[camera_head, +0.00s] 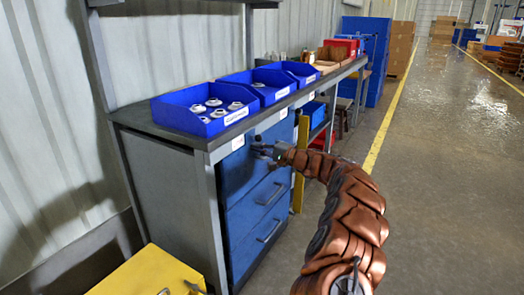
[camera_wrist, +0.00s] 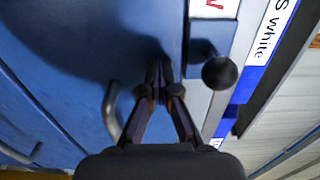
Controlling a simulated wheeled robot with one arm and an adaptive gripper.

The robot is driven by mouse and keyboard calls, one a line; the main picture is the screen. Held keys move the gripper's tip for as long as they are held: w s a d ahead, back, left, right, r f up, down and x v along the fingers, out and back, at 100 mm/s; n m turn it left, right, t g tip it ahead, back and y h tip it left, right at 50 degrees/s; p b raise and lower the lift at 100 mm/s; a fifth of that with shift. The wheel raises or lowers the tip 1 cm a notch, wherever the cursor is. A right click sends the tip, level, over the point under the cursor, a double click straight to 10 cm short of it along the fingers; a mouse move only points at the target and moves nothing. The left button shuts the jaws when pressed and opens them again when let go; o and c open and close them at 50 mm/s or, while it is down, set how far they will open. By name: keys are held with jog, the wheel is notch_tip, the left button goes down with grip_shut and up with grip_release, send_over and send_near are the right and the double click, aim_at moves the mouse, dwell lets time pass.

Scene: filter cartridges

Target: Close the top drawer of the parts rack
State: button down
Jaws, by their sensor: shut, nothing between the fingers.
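The parts rack is a grey-framed bench with blue drawers. Its top drawer (camera_head: 234,172) has a plain blue front, which looks about in line with the drawers below; I cannot tell whether a small gap remains. In the wrist view a blue drawer front (camera_wrist: 60,50) fills the left side, with a curved grey handle (camera_wrist: 112,112) left of the fingers. My gripper (camera_head: 260,153) is at the upper part of the top drawer front. Its fingers (camera_wrist: 158,75) are shut and empty, tips close to the blue face; contact is unclear. My gripper partly hides the drawer in the head view.
Lower drawers with bar handles (camera_head: 269,194) sit below. Blue bins (camera_head: 190,118) stand on the worktop (camera_head: 150,125) above, one holding several white parts. A yellow box (camera_head: 150,272) is at the front left. The floor (camera_head: 440,150) to the right is clear.

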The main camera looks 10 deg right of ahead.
jog(key=shift+w+a+r, duration=0.1)
jog(key=shift+a+r, duration=0.05)
jog(key=shift+a, duration=0.2)
